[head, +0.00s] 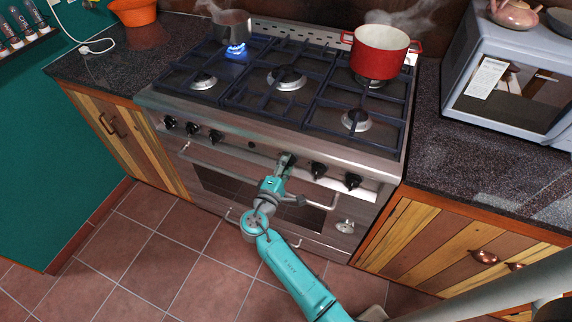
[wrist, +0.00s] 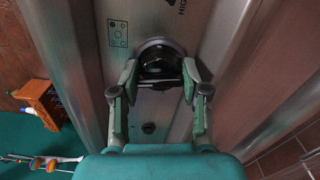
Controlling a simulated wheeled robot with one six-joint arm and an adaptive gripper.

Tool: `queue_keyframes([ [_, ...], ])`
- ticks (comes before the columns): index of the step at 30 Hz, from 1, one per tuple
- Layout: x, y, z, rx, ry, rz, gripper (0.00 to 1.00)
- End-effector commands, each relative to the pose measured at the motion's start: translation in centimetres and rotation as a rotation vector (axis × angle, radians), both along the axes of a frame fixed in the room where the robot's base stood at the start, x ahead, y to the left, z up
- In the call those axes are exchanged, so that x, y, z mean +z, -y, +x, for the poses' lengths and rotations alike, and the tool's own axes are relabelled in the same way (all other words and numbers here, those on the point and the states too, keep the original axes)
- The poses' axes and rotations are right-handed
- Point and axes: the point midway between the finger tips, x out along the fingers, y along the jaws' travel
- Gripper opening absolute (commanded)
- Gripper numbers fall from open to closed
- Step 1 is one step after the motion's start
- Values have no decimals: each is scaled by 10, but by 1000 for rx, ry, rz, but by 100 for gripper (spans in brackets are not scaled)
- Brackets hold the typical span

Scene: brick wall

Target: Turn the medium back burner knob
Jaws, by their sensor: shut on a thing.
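My gripper (head: 284,162) reaches up to the stove's front panel, just right of its middle. In the wrist view my gripper (wrist: 161,76) has its fingers on either side of a dark round knob (wrist: 159,55) and is shut on it. A small burner diagram (wrist: 118,33) is printed beside this knob, too small to read surely. In the head view my gripper mostly hides this knob. Two black knobs (head: 318,170) (head: 353,182) are to its right and three more (head: 170,122) (head: 192,128) (head: 216,137) to its left.
A red pot (head: 381,49) steams at the back right. The oven handle (head: 215,167) runs below the knobs. A microwave (head: 508,75) stands on the right counter (head: 460,170).

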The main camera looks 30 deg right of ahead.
Motion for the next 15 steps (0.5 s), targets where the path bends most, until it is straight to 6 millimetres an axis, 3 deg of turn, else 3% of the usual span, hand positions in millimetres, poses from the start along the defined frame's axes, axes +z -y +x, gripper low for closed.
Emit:
queue_keyframes([
  [15, -1, 0, 0, -1, 159, 116, 10],
])
